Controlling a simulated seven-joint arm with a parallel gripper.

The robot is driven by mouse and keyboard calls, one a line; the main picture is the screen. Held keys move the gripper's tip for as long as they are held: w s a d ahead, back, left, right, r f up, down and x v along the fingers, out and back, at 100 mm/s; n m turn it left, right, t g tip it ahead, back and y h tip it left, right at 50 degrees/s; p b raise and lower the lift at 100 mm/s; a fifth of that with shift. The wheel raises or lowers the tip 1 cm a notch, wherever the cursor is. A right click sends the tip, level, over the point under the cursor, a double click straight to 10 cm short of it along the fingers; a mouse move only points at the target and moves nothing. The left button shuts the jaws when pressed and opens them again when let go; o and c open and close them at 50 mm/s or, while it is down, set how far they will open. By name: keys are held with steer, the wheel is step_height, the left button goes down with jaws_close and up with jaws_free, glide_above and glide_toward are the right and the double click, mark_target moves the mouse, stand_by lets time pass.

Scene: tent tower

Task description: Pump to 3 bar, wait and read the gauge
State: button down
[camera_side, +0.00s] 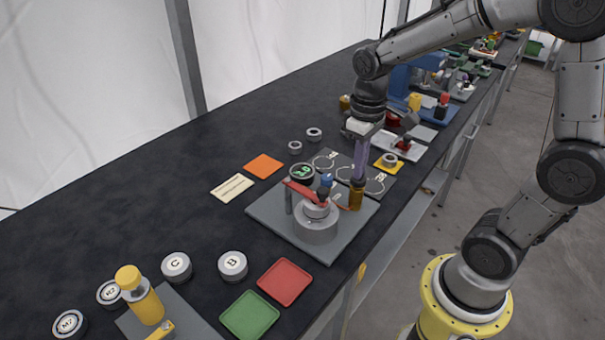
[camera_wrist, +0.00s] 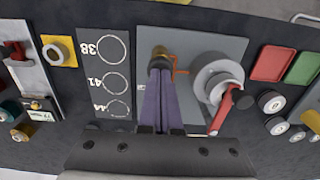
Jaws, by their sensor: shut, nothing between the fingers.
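A round dark gauge (camera_side: 302,173) with green digits stands behind; the digits are small but look like 3.0. An amber pump cylinder (camera_side: 356,196) stands upright at the plate's right. My gripper (camera_side: 358,177) has its purple fingers shut and empty, pointing down right at the top of the pump. In the wrist view the fingertips (camera_wrist: 161,66) partly hide the pump (camera_wrist: 159,51); I cannot tell whether they touch it.
A board with ring outlines (camera_side: 345,165) lies behind the plate. An orange tile (camera_side: 263,166) and a cream label card (camera_side: 231,188) lie to the left. Red (camera_side: 285,282) and green (camera_side: 250,315) trays and lettered round weights (camera_side: 232,266) are in front.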

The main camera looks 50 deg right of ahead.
steer(key=shift+f, duration=0.45)
steer(key=shift+r, duration=1.95)
steer(key=shift+f, duration=1.95)
steer(key=shift+r, duration=0.15)
steer(key=shift+r, duration=1.8)
steer(key=shift+f, duration=0.1)
